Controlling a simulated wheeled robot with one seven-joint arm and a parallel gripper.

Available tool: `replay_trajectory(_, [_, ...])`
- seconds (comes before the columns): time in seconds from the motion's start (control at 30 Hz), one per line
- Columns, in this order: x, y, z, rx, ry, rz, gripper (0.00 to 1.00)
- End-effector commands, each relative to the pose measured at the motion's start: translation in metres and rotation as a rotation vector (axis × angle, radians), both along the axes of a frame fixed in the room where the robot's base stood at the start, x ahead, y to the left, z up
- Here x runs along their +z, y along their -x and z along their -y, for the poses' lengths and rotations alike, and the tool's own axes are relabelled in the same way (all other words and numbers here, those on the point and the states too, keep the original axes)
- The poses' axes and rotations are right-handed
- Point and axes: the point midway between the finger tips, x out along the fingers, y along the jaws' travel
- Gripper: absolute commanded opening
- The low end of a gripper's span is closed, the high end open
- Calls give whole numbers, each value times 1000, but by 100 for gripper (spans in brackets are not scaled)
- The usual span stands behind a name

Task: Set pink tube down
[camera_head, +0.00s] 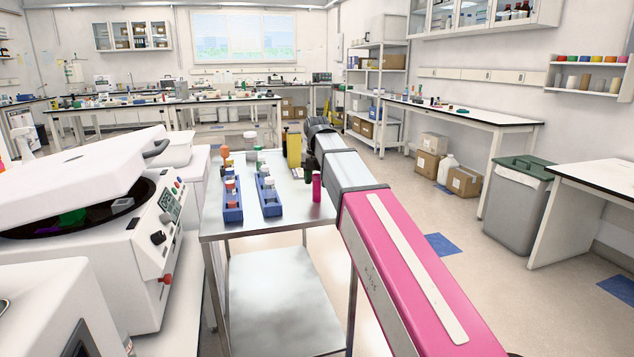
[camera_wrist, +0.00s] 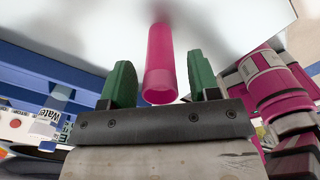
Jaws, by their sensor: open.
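The pink tube (camera_head: 316,187) appears to stand upright on the steel cart top (camera_head: 290,213), near its right edge. In the wrist view the pink tube (camera_wrist: 160,65) lies between the two green fingers of my gripper (camera_wrist: 159,72), with a visible gap on each side. My gripper is open. In the head view my gripper (camera_head: 309,172) is beside the tube's upper part, mostly hidden behind my arm. The tube's far end meets a pale surface in the wrist view; the exact contact is hard to see.
Two blue racks (camera_head: 232,213) and (camera_head: 269,204) with small bottles stand left of the tube. A yellow container (camera_head: 294,150) and more bottles are farther back. A white centrifuge (camera_head: 100,240) with a raised lid is at left. The cart's front area is clear.

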Motion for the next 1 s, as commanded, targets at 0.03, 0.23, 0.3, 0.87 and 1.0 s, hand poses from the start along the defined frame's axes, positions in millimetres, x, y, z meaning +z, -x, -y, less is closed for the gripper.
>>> replay_trajectory(0.03, [5, -1, 0, 0, 0, 1, 56])
replay_trajectory(0.23, [37, -2, 0, 0, 0, 1, 56])
replay_trajectory(0.3, [51, -2, 0, 0, -1, 3, 56])
replay_trajectory(0.87, [117, 0, 0, 0, 0, 0, 56])
replay_trajectory(1.0, [117, 0, 0, 0, 0, 0, 56])
